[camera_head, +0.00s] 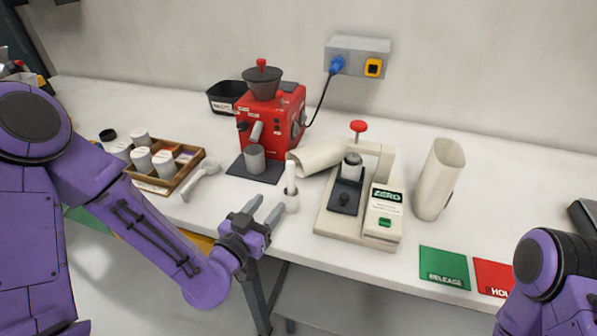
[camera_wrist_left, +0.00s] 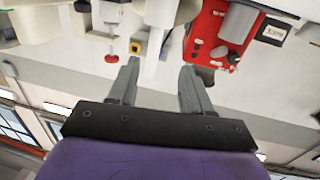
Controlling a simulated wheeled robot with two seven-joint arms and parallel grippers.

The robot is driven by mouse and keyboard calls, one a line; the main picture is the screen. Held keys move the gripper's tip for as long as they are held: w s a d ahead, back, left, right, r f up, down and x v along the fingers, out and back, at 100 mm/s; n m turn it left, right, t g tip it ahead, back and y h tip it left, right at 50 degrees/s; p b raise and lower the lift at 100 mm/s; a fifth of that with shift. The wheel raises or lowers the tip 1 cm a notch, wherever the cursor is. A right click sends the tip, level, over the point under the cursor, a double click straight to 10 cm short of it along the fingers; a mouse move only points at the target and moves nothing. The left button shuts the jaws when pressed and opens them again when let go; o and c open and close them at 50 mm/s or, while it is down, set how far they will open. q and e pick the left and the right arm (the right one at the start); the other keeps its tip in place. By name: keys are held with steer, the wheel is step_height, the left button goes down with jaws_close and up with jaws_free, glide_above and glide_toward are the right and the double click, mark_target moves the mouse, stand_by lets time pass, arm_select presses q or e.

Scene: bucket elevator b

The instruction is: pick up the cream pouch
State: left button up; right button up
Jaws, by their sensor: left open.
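Two cream objects could be the pouch, and I cannot tell which is meant. One cream tube-like piece (camera_head: 318,157) lies tilted between the red machine and the scale. The other, an upright cream container with an open top (camera_head: 438,180), stands right of the scale. My left gripper (camera_head: 267,208) is open and empty at the table's front edge, left of and in front of both. Its open fingers also show in the left wrist view (camera_wrist_left: 160,68). My right gripper is out of view; only part of that arm shows at lower right.
A slim white stick in a small holder (camera_head: 291,190) stands close to my left fingertips. A red grinder (camera_head: 270,118), a cream scale press (camera_head: 384,212), a wooden tray of canisters (camera_head: 180,178) and a white-handled tool (camera_head: 200,180) stand around. Green (camera_head: 444,268) and red (camera_head: 494,276) pads lie at front right.

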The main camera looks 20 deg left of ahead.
mark_target(289, 180)
arm_select(q)
steer(key=w+d, duration=0.1)
steer(key=w, duration=0.2)
steer(key=w+r+p, duration=0.1)
steer(key=w, duration=0.2)
steer(key=w+d, duration=0.1)
steer(key=w, duration=0.3)
steer(key=shift+d+r+p, duration=0.15)
steer(key=shift+d+p, duration=0.15)
steer(key=shift+d, duration=0.05)
jaws_close()
